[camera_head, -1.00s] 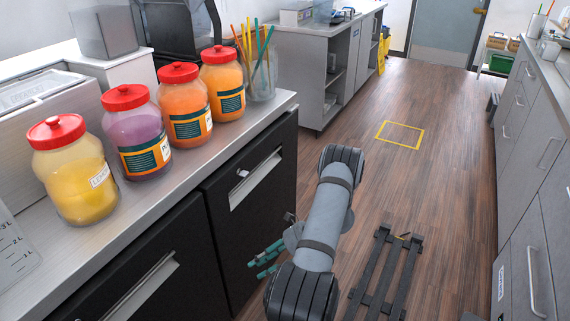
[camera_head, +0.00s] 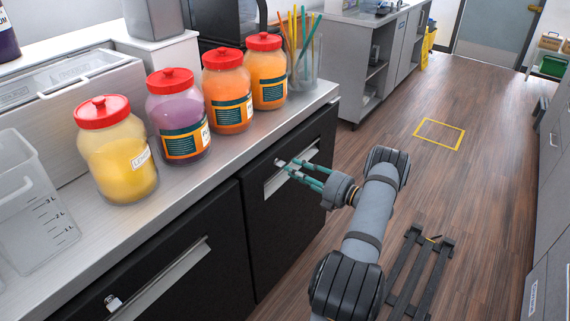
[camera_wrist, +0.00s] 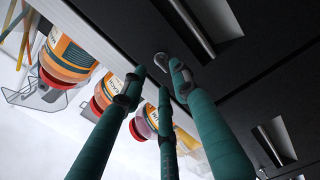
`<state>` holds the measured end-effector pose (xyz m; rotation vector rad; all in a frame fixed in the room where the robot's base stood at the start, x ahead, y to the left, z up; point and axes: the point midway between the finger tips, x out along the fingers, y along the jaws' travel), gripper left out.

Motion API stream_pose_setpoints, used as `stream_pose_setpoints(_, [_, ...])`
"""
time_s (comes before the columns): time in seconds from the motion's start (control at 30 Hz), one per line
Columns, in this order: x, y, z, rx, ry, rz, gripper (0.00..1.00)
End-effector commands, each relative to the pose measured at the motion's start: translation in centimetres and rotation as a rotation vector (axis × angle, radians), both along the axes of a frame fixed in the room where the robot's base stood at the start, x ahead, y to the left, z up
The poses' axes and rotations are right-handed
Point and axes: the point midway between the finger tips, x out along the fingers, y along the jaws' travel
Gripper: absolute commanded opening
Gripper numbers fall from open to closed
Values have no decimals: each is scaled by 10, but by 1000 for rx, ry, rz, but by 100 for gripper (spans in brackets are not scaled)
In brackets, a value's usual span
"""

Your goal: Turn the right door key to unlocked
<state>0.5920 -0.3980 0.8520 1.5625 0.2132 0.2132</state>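The right black door (camera_head: 290,215) is closed under the steel counter. Its small silver key (camera_head: 281,163) sits near the top of the door, beside the recessed handle (camera_head: 291,171); the key also shows in the wrist view (camera_wrist: 162,60). I cannot tell which way the key is turned. My gripper (camera_head: 291,168), with green fingers, is in front of the key. In the wrist view (camera_wrist: 157,75) its fingertips are apart, with the key beyond them and close to the right fingertip. Nothing is visibly held, and I cannot tell whether a finger touches the key.
Several red-lidded jars, including a yellow one (camera_head: 117,160), and a cup of straws (camera_head: 303,65) stand on the counter (camera_head: 205,178) above. The wooden floor (camera_head: 480,200) to the right is mostly clear.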

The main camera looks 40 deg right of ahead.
Motion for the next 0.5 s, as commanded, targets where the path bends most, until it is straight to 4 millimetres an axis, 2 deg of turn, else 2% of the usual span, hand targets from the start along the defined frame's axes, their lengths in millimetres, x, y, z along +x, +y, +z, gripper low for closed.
stream_pose_setpoints(0.2, [33, 9, 1, -3, -1, 1, 29])
stream_pose_setpoints(0.5, [46, 12, 0, -3, 0, -2, 29])
